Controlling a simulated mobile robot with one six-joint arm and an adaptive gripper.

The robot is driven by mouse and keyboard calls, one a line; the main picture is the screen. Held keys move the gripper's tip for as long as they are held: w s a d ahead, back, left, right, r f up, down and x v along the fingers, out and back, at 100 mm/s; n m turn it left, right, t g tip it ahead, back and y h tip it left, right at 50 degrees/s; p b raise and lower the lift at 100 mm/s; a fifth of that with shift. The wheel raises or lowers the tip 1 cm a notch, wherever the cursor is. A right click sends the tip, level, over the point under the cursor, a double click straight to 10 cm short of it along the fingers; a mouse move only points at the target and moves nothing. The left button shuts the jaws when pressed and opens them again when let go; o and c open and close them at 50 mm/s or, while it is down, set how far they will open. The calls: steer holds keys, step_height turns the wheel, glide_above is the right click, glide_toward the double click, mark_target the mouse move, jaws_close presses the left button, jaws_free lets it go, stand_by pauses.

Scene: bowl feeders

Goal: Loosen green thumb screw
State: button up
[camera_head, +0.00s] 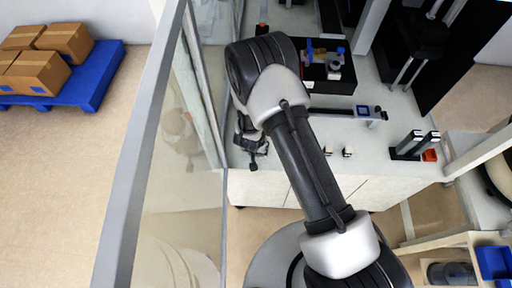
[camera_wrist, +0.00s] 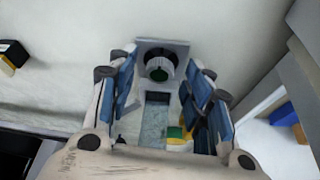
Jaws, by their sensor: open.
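The green thumb screw (camera_wrist: 160,68) shows in the wrist view as a dark knurled knob with a green face. It sits on a grey square block (camera_wrist: 177,47) at the far end of a fixture. My gripper (camera_wrist: 160,95) is open, with one blue-padded finger on each side of the picture. The screw lies between and slightly beyond the fingertips, and no contact is visible. In the head view my gripper (camera_head: 250,145) hangs over the left part of the bench, partly behind my arm. The screw cannot be made out there.
A green and yellow part (camera_wrist: 178,134) lies near the right finger. A glass panel (camera_head: 205,80) with a metal frame stands close left of my gripper. A black tray (camera_head: 325,68) with small items and a caliper-like tool (camera_head: 345,112) lie on the bench (camera_head: 375,155).

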steer(key=shift+c, duration=0.2)
steer(key=c, duration=1)
